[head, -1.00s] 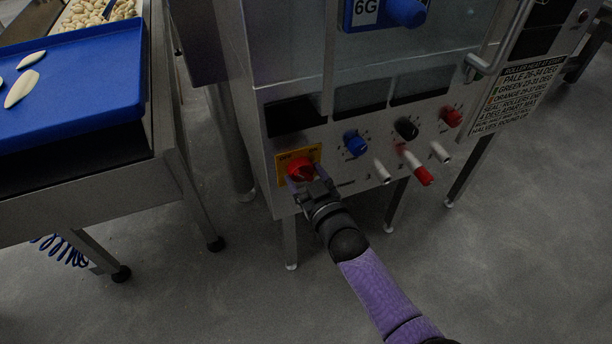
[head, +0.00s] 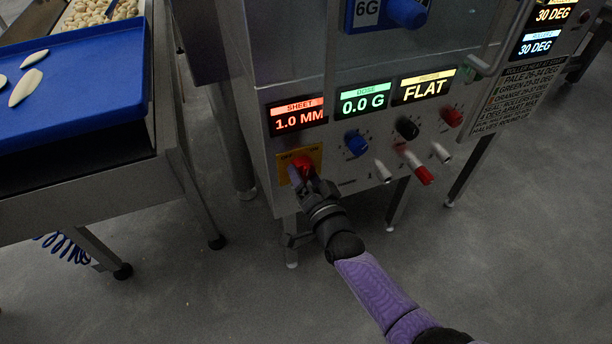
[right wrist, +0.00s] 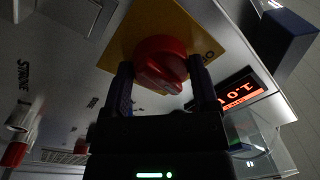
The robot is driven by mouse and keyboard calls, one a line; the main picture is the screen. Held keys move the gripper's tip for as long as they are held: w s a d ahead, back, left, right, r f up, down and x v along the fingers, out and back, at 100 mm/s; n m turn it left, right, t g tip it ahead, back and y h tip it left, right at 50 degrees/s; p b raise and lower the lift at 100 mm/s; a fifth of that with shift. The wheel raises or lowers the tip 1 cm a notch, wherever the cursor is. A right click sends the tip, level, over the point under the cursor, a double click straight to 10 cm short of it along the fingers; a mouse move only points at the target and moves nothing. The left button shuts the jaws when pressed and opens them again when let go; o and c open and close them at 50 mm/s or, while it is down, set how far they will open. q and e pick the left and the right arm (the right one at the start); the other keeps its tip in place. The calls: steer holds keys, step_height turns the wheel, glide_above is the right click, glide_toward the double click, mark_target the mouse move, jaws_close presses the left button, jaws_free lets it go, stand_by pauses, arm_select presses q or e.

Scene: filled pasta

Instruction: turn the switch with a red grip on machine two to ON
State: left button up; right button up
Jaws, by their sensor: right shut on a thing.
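The switch with a red grip (head: 303,161) sits on a yellow plate (head: 285,173) at the lower left of the machine's front panel. My right gripper (head: 301,175) is at the switch and covers part of it. In the right wrist view, the red grip (right wrist: 160,64) lies between the two fingers of my right gripper (right wrist: 160,82), which is shut on it. The displays above are lit: SHEET 1.0 MM (head: 298,116), DOSE 0.0 G (head: 363,101) and FLAT (head: 425,88). My left gripper is not in view.
A blue knob (head: 355,144), a black knob (head: 406,128) and a red knob (head: 452,117) are to the right on the panel. Below them are levers, one red-tipped (head: 421,174). A blue tray (head: 90,85) with pale pieces stands on a table at left.

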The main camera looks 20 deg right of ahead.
steer(key=m, duration=0.5)
steer(key=shift+m+h+b, duration=0.3)
steer(key=shift+m, duration=0.6)
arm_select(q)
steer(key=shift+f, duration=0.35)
arm_select(e)
steer(key=shift+a+m, duration=0.1)
steer(key=shift+m, duration=0.4)
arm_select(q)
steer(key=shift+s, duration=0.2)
arm_select(e)
steer(key=o, duration=0.8)
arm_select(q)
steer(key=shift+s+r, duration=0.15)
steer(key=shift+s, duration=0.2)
arm_select(e)
steer(key=o, duration=0.3)
